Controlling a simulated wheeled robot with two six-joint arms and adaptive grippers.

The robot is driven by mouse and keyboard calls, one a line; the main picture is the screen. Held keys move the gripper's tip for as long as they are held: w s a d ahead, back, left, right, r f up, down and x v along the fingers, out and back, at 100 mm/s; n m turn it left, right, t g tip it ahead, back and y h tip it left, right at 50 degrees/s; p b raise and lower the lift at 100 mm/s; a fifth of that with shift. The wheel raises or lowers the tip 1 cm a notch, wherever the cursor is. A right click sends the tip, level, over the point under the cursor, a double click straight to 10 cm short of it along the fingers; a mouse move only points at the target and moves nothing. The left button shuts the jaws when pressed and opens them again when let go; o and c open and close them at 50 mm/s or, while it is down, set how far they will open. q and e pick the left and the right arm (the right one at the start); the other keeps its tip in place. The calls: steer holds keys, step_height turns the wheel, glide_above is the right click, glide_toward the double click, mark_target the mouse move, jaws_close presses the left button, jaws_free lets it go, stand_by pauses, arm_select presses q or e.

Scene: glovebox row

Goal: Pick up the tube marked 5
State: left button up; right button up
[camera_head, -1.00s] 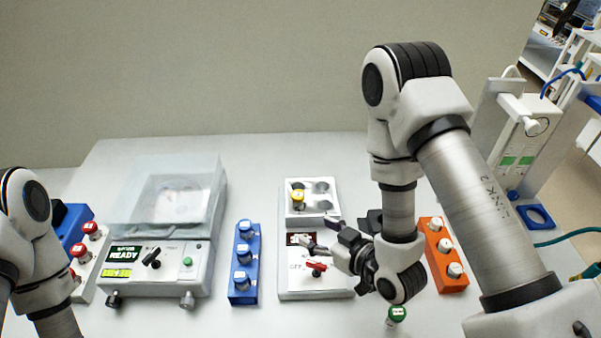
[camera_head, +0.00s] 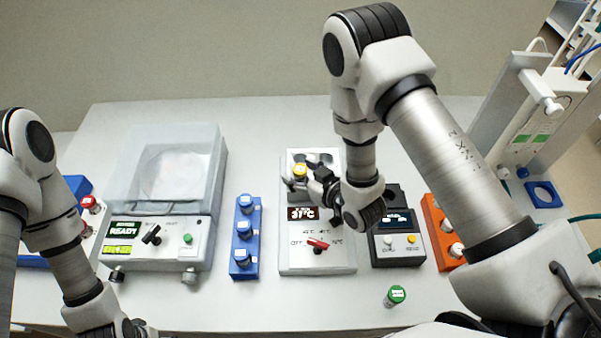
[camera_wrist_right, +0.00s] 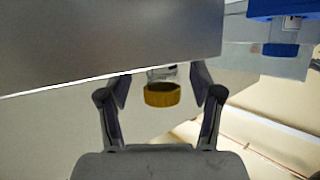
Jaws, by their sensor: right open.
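A yellow-capped tube (camera_head: 300,171) stands in the white heater block (camera_head: 318,258); its mark is too small to read. My right gripper (camera_head: 306,176) is open at the yellow cap, with its fingers on either side. The right wrist view shows the yellow cap (camera_wrist_right: 161,95) between the two open fingers (camera_wrist_right: 160,82), and I see no clear contact. The tube's lower part is hidden. My left gripper (camera_head: 130,328) is cut by the bottom edge at the left, and its fingers are not clear.
A lidded machine (camera_head: 160,255) is farther left. A dark device (camera_head: 398,250) and an orange rack (camera_head: 432,222) stand at the right. A green-capped tube (camera_head: 395,296) stands alone in front.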

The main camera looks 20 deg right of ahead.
steer(key=shift+s+r, duration=0.1)
steer(key=shift+s, duration=0.1)
steer(key=c, duration=1)
steer(key=shift+c, duration=1)
steer(key=shift+w, duration=0.1)
